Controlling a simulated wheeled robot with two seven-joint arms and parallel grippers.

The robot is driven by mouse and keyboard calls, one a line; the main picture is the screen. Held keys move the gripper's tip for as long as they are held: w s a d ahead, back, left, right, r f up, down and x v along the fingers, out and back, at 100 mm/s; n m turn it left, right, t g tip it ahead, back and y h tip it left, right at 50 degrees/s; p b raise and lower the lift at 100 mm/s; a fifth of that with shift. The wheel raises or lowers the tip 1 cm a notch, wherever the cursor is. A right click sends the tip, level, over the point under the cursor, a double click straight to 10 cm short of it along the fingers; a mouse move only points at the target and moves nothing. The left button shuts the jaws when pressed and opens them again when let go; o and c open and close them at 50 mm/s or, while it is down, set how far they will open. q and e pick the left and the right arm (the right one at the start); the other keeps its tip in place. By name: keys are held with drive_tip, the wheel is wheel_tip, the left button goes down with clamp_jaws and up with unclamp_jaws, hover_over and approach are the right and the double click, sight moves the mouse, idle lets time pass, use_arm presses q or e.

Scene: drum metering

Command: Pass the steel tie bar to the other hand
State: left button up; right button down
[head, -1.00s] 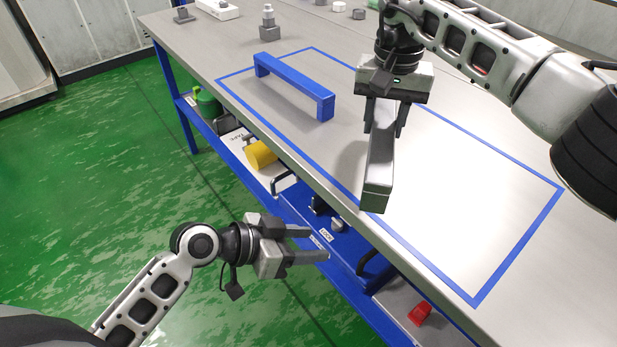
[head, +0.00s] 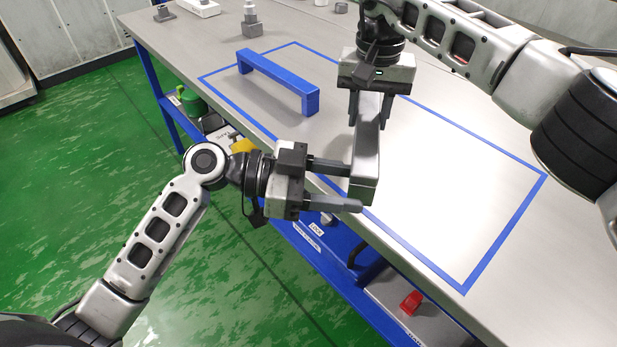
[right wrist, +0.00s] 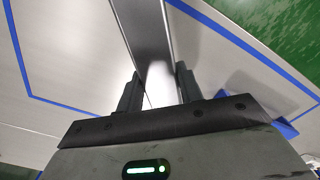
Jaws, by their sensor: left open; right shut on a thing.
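The steel tie bar (head: 366,150) is a grey rectangular bar held over the table's near edge, its free end pointing toward me. My right gripper (head: 370,112) is shut on its far part. In the right wrist view the bar (right wrist: 143,30) runs up between the fingers of the right gripper (right wrist: 158,88). My left gripper (head: 345,188) is open, its fingers pointing right at the bar's near end. One finger overlaps the bar's left side in the picture and the other lies just below its end. I cannot tell whether they touch it.
A blue bridge-shaped bar (head: 278,80) stands on the grey table (head: 440,200), inside a blue taped rectangle (head: 505,232). Small metal parts (head: 252,24) stand at the back left. A lower blue shelf holds a red part (head: 411,302) and other items. The taped area's right side is clear.

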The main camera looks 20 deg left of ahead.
sight(374, 190)
use_arm(q)
drive_tip(key=shift+x, duration=2.4)
use_arm(e)
drive_tip(key=shift+r, duration=0.1)
use_arm(q)
clamp_jaws()
use_arm(e)
drive_tip(key=c, duration=0.8)
unclamp_jaws()
drive_tip(key=shift+c, duration=0.2)
